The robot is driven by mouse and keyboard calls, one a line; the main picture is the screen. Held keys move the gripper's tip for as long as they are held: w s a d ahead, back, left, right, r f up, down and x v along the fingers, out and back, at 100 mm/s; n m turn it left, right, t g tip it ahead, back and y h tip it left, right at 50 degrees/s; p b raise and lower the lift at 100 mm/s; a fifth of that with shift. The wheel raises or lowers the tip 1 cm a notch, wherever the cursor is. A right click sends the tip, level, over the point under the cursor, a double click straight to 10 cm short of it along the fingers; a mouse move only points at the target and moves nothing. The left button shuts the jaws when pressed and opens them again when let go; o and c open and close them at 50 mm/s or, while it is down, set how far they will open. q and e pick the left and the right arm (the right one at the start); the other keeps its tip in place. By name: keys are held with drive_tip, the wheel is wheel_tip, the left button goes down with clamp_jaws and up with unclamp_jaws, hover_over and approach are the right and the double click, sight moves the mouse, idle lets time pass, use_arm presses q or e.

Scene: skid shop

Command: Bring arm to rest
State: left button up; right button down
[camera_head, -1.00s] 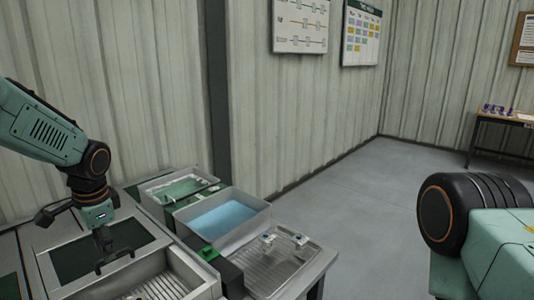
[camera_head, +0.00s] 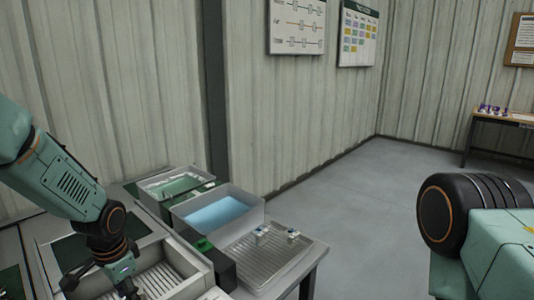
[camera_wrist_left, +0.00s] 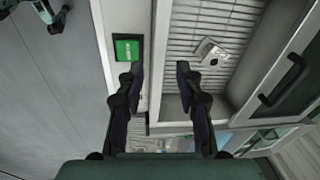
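My left arm comes in from the left in the head view, reaching down over the bench. My left gripper (camera_head: 130,289) hangs low over the near ribbed tray (camera_head: 163,279), partly cut off by the bottom edge. In the left wrist view its two dark fingers (camera_wrist_left: 158,82) stand apart with nothing between them. Beyond them are a green label (camera_wrist_left: 127,48) and a slatted tray with a small pale fitting (camera_wrist_left: 211,52) on it. My right gripper is not in view.
The bench holds a basin of blue liquid (camera_head: 215,212), a tray with green contents (camera_head: 176,184), and a ribbed drain tray (camera_head: 265,257) with small fittings (camera_head: 262,232). A green button (camera_head: 204,244) sits beside them. Open floor (camera_head: 370,210) lies right of the bench; a table (camera_head: 505,121) stands far right.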

use_arm(q)
drive_tip(key=shift+n+g+h, duration=0.3)
drive_tip(key=shift+n, duration=0.3)
drive_tip(key=s+d+f, duration=0.1)
drive_tip(key=f, duration=0.1)
drive_tip(key=s+d+f, duration=0.1)
drive_tip(key=s+f, duration=0.1)
drive_tip(key=s+d+f, duration=0.1)
drive_tip(key=s+f, duration=0.1)
drive_tip(key=f, duration=0.1)
drive_tip(key=shift+s+d, duration=0.15)
drive_tip(key=s+d+f+n, duration=0.2)
drive_tip(key=s+f, duration=0.1)
drive_tip(key=s, duration=0.7)
drive_tip(key=s+d+f+n+g, duration=0.15)
drive_tip(key=s+f, duration=0.25)
drive_tip(key=s, duration=0.5)
drive_tip(key=s+d+f+n+t, duration=0.1)
drive_tip(key=s+f+n, duration=0.2)
drive_tip(key=s, duration=0.7)
wheel_tip(320, 180, down, 8)
drive_tip(key=b, duration=0.9)
drive_tip(key=shift+w+d, duration=0.15)
drive_tip(key=shift+w, duration=0.2)
drive_tip(key=shift+f, duration=0.1)
